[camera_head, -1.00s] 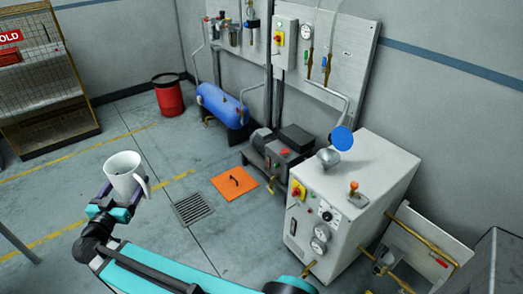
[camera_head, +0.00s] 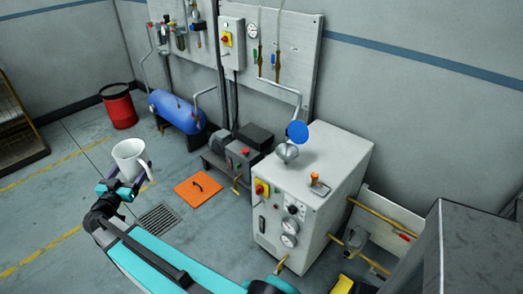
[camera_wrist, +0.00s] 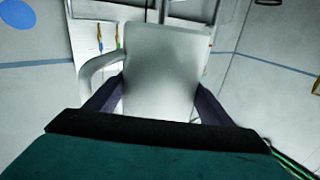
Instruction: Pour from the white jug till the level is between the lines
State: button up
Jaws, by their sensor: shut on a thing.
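The white jug (camera_head: 128,156) is upright in my gripper (camera_head: 124,182), held in the air at the left of the head view. In the wrist view the jug (camera_wrist: 163,75) fills the middle, with a dark finger (camera_wrist: 102,98) on each side and its handle at the left. What is inside the jug cannot be seen. A grey-white machine cabinet (camera_head: 325,185) stands at the right. On its top is a metal funnel (camera_head: 287,152) with a round blue lid (camera_head: 297,131) standing open. A sight gauge (camera_head: 262,224) shows on its front, too small to read any lines or level.
An orange floor plate (camera_head: 199,188), a motor unit (camera_head: 240,152) and a blue tank (camera_head: 177,111) lie behind. Open floor lies around the drain grate (camera_head: 158,219).

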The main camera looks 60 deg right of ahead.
jog(key=s+d+f+m+g, duration=0.1)
jog(key=s+d+g, duration=0.15)
jog(key=d, duration=0.65)
jog(key=s+d+f+m+g+h, duration=0.1)
jog(key=s+d+f, duration=0.15)
jog(key=d, duration=0.65)
jog(key=s+d+m+g, duration=0.1)
jog(key=s+d, duration=0.2)
jog(key=d, duration=0.7)
jog(key=s+d+f+m+g, duration=0.1)
jog(key=s+d+f+g, duration=0.1)
jog(key=s+d, duration=0.8)
jog(key=s+d+f+m+g, duration=0.1)
jog(key=s+d+f+g, duration=0.1)
jog(key=s+d, duration=0.8)
jog(key=d+g, duration=0.1)
jog(key=d, duration=0.2)
jog(key=shift+f+m, duration=0.4)
jog(key=shift+s+b, duration=0.15)
jog(key=shift+b, duration=0.15)
jog(key=shift+s+a+r+m+b, duration=0.1)
jog(key=shift+s+r+m+b, duration=0.55)
jog(key=shift+m+b, duration=1.4)
jog(key=shift+s+a+r+m+b, duration=0.1)
jog(key=shift+s+r+m+b, duration=0.6)
jog(key=shift+b, duration=2.2)
jog(key=shift+s+a+r+m+b, duration=0.15)
jog(key=shift+r+m+b, duration=0.7)
jog(key=shift+m+b, duration=1.45)
